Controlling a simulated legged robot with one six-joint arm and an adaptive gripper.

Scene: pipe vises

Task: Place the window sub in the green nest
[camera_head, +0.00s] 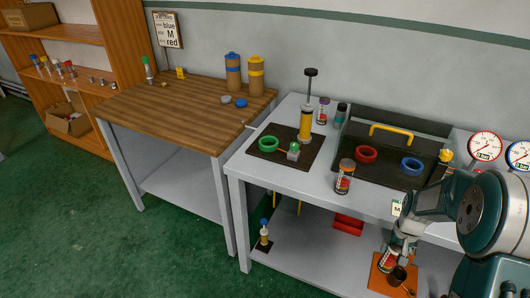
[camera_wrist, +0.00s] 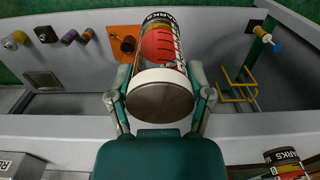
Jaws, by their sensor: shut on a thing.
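My gripper (camera_head: 399,243) is shut on a window sub (camera_head: 387,259), a clear-sided canister with a red inside and a lettered label. In the head view it is low at the right, in front of the bench's front edge. In the wrist view the sub (camera_wrist: 165,50) sits between both fingers (camera_wrist: 160,98), its round grey-brown end facing the camera. The green nest (camera_head: 268,143) is a green ring on a dark mat at the left of the bench top, well apart from my gripper. No canister stands in it.
A red nest (camera_head: 365,154) and a blue nest (camera_head: 411,166) sit on a dark panel at right. A similar canister (camera_head: 344,178) stands near the bench's front edge. A tall pump (camera_head: 306,120) stands beside the green nest. An orange plate (camera_head: 382,275) lies on the lower shelf.

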